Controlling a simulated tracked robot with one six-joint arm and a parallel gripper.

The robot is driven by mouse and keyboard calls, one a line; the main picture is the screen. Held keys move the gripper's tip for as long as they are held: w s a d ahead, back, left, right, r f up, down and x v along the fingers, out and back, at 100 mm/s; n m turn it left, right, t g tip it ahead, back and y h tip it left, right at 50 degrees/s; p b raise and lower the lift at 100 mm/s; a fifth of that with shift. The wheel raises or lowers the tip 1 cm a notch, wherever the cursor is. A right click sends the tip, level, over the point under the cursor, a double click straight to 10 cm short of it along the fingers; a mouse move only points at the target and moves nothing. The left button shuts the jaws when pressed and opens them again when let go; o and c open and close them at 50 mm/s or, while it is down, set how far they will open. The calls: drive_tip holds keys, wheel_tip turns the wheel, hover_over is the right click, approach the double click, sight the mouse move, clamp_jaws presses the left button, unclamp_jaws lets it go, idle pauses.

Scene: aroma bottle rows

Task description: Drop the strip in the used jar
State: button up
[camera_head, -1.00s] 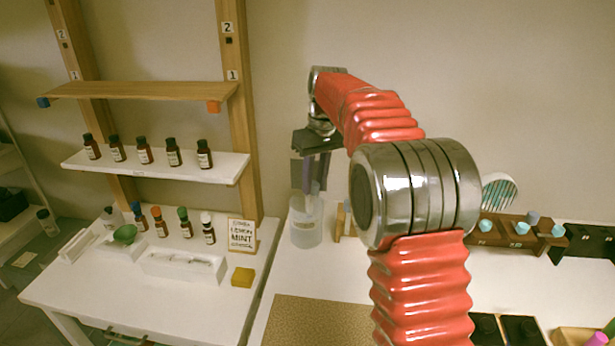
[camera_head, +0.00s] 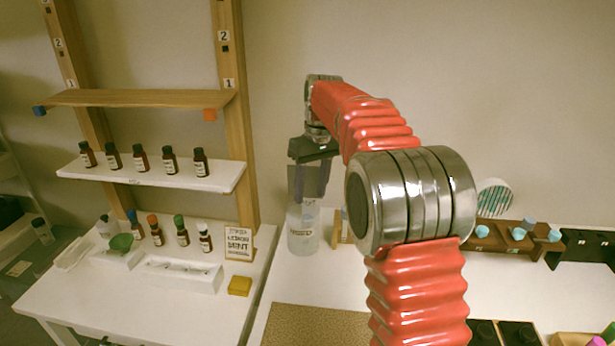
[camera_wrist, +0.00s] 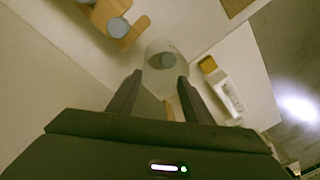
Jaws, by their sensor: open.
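A clear jar (camera_head: 304,238) with a dark label stands at the back left of the right-hand table. In the wrist view the jar (camera_wrist: 149,73) lies straight ahead of the fingers, with a grey round patch inside it. My gripper (camera_head: 309,198) points down just above the jar's mouth. Its two fingers (camera_wrist: 157,80) are apart. A small tan piece (camera_wrist: 169,110) shows between the fingers in the wrist view; I cannot tell whether it is the strip. No strip is clearly visible in the jar.
A wooden stand (camera_head: 342,226) is close to the jar's right. Left of the tables' gap are a yellow block (camera_head: 240,282), a white tray (camera_head: 180,272), a sign (camera_head: 239,244) and several bottles. A brown mat (camera_head: 318,325) lies in front.

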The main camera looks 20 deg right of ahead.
wheel_tip(320, 180, up, 14)
drive_tip(key=d, duration=0.1)
drive_tip(key=shift+s+d+f, duration=0.2)
drive_tip(key=shift+s+f, duration=0.05)
idle(0.5)
idle(0.7)
drive_tip(key=s+a+m+t, duration=0.2)
drive_tip(key=s+a+t, duration=0.15)
drive_tip(key=s, duration=1.45)
drive_tip(key=s+a+f+m+t+h, duration=0.1)
drive_tip(key=s+f, duration=1.4)
drive_tip(key=s, duration=0.2)
drive_tip(key=shift+s+a+m+t, duration=0.15)
drive_tip(key=shift+a+m+t, duration=0.15)
drive_tip(key=shift+m+t, duration=0.1)
